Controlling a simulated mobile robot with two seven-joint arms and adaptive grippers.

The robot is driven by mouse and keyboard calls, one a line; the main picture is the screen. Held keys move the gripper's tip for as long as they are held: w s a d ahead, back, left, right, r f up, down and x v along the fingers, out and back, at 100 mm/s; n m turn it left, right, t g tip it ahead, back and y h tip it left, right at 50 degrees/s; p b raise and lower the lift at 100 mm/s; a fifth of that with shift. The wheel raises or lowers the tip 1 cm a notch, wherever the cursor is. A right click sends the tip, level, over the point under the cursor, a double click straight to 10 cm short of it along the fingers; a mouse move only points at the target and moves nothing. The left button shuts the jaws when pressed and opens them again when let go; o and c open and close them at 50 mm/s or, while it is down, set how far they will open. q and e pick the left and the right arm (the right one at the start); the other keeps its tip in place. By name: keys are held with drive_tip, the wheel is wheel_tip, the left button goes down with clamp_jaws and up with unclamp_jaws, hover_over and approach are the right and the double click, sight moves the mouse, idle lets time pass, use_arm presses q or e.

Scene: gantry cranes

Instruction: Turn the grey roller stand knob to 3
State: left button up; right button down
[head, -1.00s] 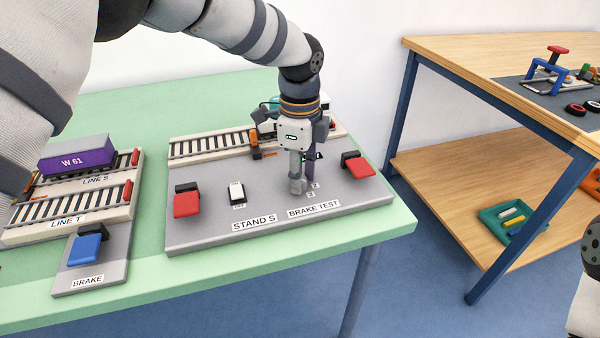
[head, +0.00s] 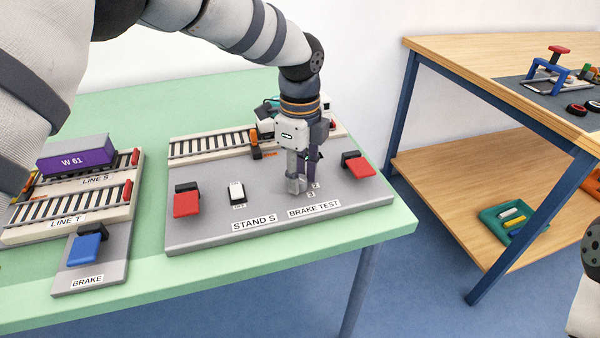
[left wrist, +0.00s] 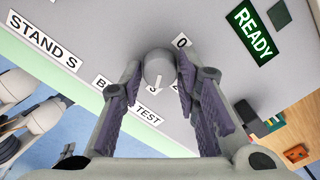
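The grey roller stand knob (left wrist: 158,68) shows in the left wrist view as a round cap with a white pointer mark at its lower edge. The mark points down toward the label 3 (left wrist: 154,90). The label 0 (left wrist: 181,42) lies at the knob's upper right. My left gripper (left wrist: 159,66) has one finger on each side of the knob, with narrow gaps visible, so it looks open around it. My right gripper is out of view.
On the stand are a red block (head: 186,203), a white switch (head: 236,192) and another red block (head: 358,165). Track and a vehicle lie behind the gripper. A purple wagon (head: 78,158) and a blue brake pedal (head: 87,248) are at the left. A wooden table (head: 470,55) stands right.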

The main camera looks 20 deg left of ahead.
use_arm(q)
drive_tip(key=shift+o, duration=1)
wheel_tip(320, 180, up, 12)
drive_tip(key=shift+f, duration=0.1)
